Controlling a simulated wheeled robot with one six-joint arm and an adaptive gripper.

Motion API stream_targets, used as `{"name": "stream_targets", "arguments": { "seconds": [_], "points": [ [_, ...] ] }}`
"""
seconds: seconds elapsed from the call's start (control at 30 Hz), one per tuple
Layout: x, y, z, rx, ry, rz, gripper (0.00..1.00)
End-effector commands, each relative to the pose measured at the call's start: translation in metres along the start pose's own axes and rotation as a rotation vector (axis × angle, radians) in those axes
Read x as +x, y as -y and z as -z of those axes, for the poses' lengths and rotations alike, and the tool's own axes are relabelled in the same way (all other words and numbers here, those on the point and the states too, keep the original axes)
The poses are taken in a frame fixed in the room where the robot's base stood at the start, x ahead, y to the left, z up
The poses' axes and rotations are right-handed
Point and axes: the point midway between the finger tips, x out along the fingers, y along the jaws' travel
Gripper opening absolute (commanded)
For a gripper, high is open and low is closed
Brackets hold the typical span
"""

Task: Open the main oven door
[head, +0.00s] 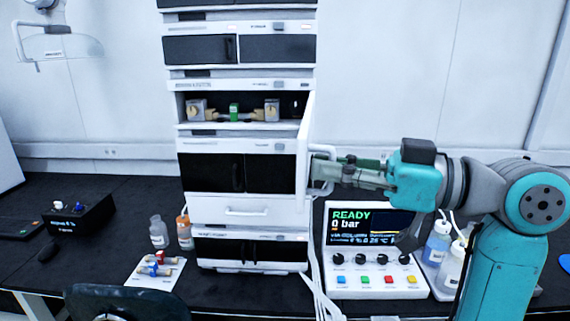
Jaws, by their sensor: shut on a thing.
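The chromatography stack (244,212) stands in the middle of the bench. Its oven compartment (222,92) is open at the front and shows a column with a green part (234,112) between two metal blocks. The white oven door (304,165) stands swung out at the right side of the stack, seen nearly edge-on. My gripper (322,170) comes from the right and is shut on the door's handle (323,188), on the door's outer side. The fingers partly hide the handle.
A control box with a READY screen (351,222) sits below my gripper, with bottles (437,243) to its right. White tubes (317,284) hang in front. The wall side is clear.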

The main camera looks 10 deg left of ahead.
Motion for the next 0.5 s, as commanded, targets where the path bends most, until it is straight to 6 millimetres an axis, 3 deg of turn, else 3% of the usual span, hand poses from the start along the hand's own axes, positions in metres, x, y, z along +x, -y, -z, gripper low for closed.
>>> {"name": "stream_targets", "arguments": {
  "seconds": [0.2, 0.5],
  "points": [
    [-0.043, -0.017, -0.001, 0.002, 0.002, -0.008, 0.00],
    [-0.078, -0.034, -0.001, 0.003, 0.002, -0.006, 0.00]
  ]
}}
